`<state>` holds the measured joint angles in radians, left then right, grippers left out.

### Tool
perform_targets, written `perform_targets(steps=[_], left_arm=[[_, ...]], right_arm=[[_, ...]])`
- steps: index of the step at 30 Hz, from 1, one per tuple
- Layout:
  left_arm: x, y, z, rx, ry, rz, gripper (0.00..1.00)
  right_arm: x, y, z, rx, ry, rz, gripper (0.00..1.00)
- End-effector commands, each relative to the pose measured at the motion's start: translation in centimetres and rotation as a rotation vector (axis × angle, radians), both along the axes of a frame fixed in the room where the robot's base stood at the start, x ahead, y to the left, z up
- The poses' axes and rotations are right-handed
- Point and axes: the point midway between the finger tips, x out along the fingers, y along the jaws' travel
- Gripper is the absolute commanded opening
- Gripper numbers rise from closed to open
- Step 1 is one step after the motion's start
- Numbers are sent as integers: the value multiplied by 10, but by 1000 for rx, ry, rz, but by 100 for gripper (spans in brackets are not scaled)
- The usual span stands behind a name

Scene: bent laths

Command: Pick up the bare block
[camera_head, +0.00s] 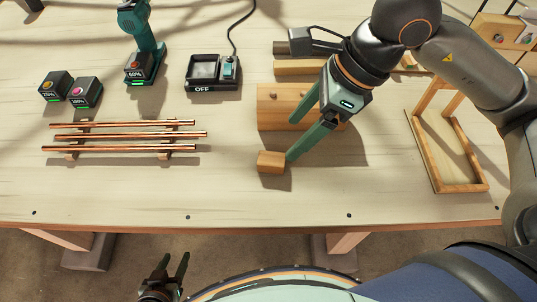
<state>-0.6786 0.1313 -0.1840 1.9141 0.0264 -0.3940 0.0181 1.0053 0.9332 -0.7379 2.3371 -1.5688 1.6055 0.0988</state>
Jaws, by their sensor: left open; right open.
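A small bare wooden block (271,162) lies on the workbench (230,195) near its front middle. My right gripper (291,138) comes down from the upper right with its green fingers spread. One fingertip is close beside the block's right side; I cannot tell whether it touches. The other finger is behind, in front of a larger wooden board (268,108). The jaws hold nothing. My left gripper (172,268) is open and empty, low in front of the bench edge.
Copper rods (125,135) rest on wooden supports at left. Battery packs (70,90), a green drill (144,40) and a charger marked OFF (213,72) stand behind. A wooden frame (435,165) is at right. The bench front around the block is clear.

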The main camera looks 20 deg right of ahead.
Motion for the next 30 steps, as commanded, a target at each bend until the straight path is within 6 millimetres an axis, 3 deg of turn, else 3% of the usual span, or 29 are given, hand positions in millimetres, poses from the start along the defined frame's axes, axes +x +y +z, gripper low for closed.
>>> perform_targets(steps=[4, 12, 20, 30], left_arm=[[0, 0, -2, 0, 0, 0, 50], [0, 0, -2, 0, 0, 0, 50], [0, 0, 0, 0, 0, 0, 50], [0, 0, 4, 0, 0, 0, 50]], right_arm=[[7, -12, -11, -66, -16, -22, 80], [13, 5, -55, -66, -14, -19, 80], [18, 13, -74, -65, -15, -21, 80], [29, 28, -114, -65, -15, -21, 80]])
